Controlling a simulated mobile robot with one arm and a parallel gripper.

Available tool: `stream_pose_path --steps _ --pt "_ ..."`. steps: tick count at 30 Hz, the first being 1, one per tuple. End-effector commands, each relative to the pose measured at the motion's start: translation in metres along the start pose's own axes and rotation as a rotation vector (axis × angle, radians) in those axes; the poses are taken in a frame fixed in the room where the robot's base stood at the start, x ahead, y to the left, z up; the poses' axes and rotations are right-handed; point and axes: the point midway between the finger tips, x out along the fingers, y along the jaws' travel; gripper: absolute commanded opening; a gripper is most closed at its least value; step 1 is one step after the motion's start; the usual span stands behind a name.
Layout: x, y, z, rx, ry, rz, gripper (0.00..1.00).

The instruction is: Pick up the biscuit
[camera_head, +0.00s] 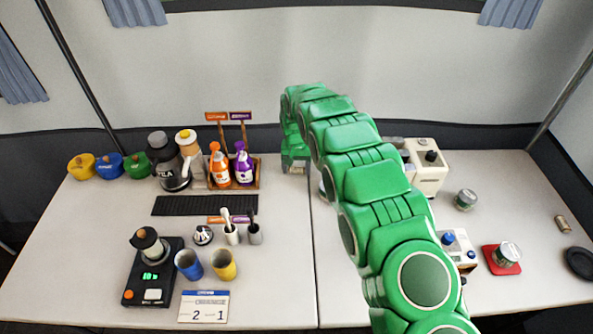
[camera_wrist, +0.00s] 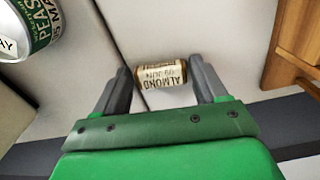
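A short cream-and-brown cylinder labelled ALMOND (camera_wrist: 160,74), which I take for the biscuit, lies on its side on the white table. In the wrist view it sits between the two fingers of my gripper (camera_wrist: 162,82), with a narrow gap at each end. My gripper is open and holds nothing. In the head view my gripper (camera_head: 295,162) is low at the back of the table, right of the bottle rack, and my green arm crosses the picture. The ALMOND cylinder cannot be made out there.
The wooden bottle rack (camera_wrist: 297,45) is close on the right. A seam (camera_wrist: 110,35) runs between the tables. A small brown cylinder (camera_head: 562,223) lies at the far right of the head view.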

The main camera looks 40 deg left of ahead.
Motion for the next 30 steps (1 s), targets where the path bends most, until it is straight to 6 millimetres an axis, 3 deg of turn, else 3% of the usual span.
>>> stream_pose_path --steps 1,6,8,17,30 --pt "0.0 0.0 0.0 0.0 0.0 0.0 0.64" --pt "0.0 0.0 0.0 0.0 0.0 0.0 0.38" --pt "0.0 0.0 0.0 0.0 0.0 0.0 0.32" --pt "-0.003 0.0 0.0 0.0 0.0 0.0 0.32" --pt "-0.04 0.002 0.007 0.001 -0.001 0.0 0.32"
